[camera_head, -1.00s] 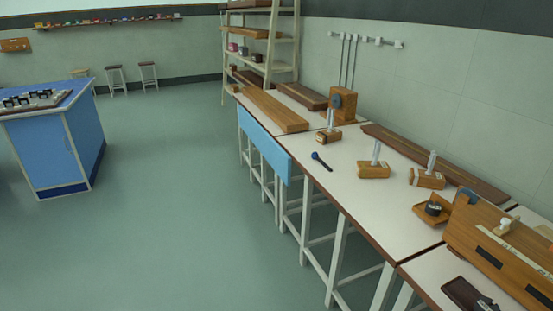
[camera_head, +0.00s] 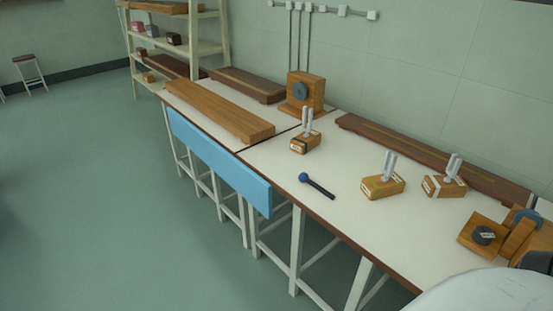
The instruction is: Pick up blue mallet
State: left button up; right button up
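The blue mallet (camera_head: 316,185) lies on the white bench top (camera_head: 290,219) near its front edge. It has a round blue head at the left and a dark handle pointing right and toward me. Nothing touches it. Neither of my grippers shows in the head view. A pale rounded shape, probably part of my own arm, fills the lower right corner.
Tuning forks on wooden boxes stand behind the mallet (camera_head: 305,143) and to its right (camera_head: 384,187), (camera_head: 446,185). A long wooden board (camera_head: 219,109) lies at the left. A blue panel (camera_head: 217,160) hangs on the bench front. Open floor (camera_head: 110,220) lies left.

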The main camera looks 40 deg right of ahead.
aim_at(303, 177)
jog(key=i, duration=2.25)
jog(key=z, duration=3.8)
